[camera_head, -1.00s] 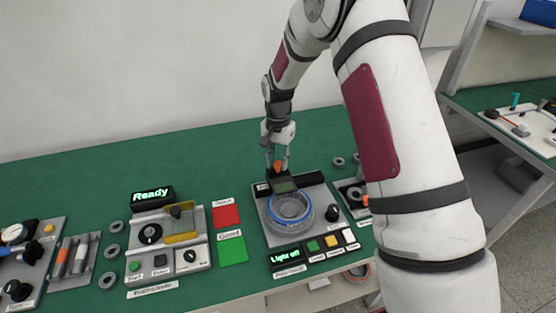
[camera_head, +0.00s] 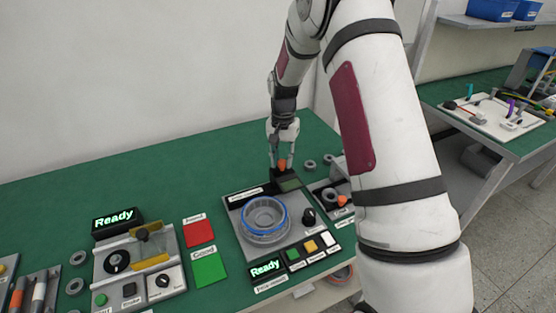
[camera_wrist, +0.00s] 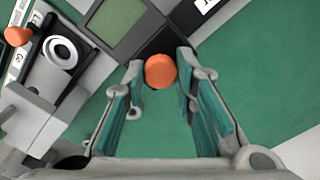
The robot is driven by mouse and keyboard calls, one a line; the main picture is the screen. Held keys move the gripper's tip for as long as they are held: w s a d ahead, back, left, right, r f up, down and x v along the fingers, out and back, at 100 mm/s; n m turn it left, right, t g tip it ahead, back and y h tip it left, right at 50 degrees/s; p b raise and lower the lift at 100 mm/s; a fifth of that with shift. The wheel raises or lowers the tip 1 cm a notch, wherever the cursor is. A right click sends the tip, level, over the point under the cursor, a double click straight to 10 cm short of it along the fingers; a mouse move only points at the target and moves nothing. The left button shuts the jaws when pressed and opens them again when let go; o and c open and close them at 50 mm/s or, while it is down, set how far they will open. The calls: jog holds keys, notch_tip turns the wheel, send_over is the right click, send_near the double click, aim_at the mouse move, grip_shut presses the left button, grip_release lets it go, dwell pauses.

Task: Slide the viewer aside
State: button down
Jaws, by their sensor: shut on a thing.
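The viewer (camera_head: 288,184) is a dark block with a greenish screen and an orange knob (camera_head: 282,164). It sits at the back right of the grey station, beside the round blue-rimmed part (camera_head: 264,213), whose opening is uncovered. My gripper (camera_head: 282,160) points down from above and is shut on the orange knob. In the wrist view, the orange knob (camera_wrist: 160,71) lies between the teal-padded fingers, and the viewer's screen (camera_wrist: 119,25) shows at the upper left.
The station's front has a display reading "Ready" (camera_head: 268,268) and several buttons. A second station (camera_head: 140,262) stands to the left. Red (camera_head: 199,232) and green (camera_head: 209,269) pads lie between them. A small fixture (camera_head: 331,197) stands close on the right. Green tabletop is clear behind.

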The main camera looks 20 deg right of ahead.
jog(key=c, duration=1.3)
grip_release()
jog(key=shift+d, duration=0.35)
jog(key=shift+a+r, duration=0.1)
notch_tip(320, 180, up, 12)
